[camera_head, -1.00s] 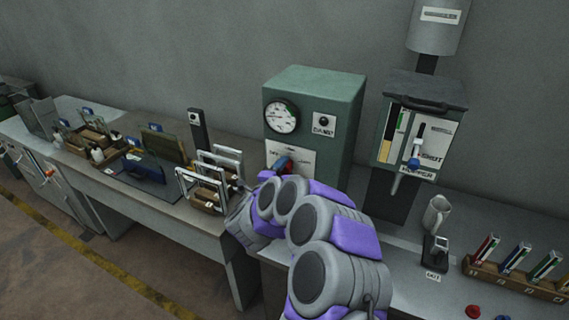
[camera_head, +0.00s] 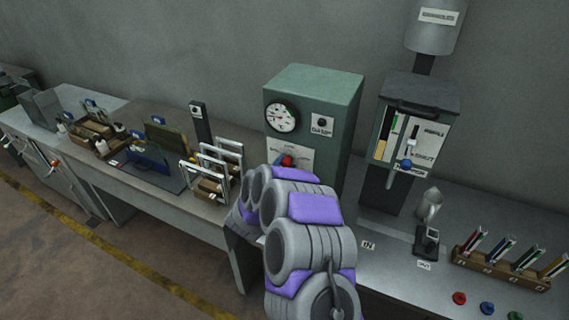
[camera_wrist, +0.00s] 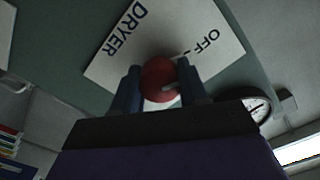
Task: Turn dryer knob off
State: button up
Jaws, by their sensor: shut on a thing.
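The dryer is a green box (camera_head: 330,92) with a dial gauge (camera_head: 281,117) on its front. Its red knob (camera_head: 286,160) sits on a white label plate below the gauge. In the wrist view the red knob (camera_wrist: 159,80) is between the two fingers of my gripper (camera_wrist: 162,84), which is shut on it. A pale pointer mark shows on the knob's right side. The plate (camera_wrist: 205,40) reads "DRYER" at left and "OFF" at right. In the head view my arm hides the fingers and the lower part of the plate.
A hopper unit (camera_head: 418,130) with a blue knob stands right of the dryer. Wire frames (camera_head: 212,170) stand close to the left of my arm.

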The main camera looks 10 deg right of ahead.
jog(key=shift+f, duration=0.3)
jog(key=o, duration=1.1)
jog(key=shift+w+a, duration=0.1)
jog(key=shift+a, duration=0.05)
jog(key=shift+c, duration=0.2)
jog(key=shift+r, duration=0.1)
jog(key=b+v, duration=0.1)
jog(key=v, duration=1.6)
jog(key=shift+a, duration=0.25)
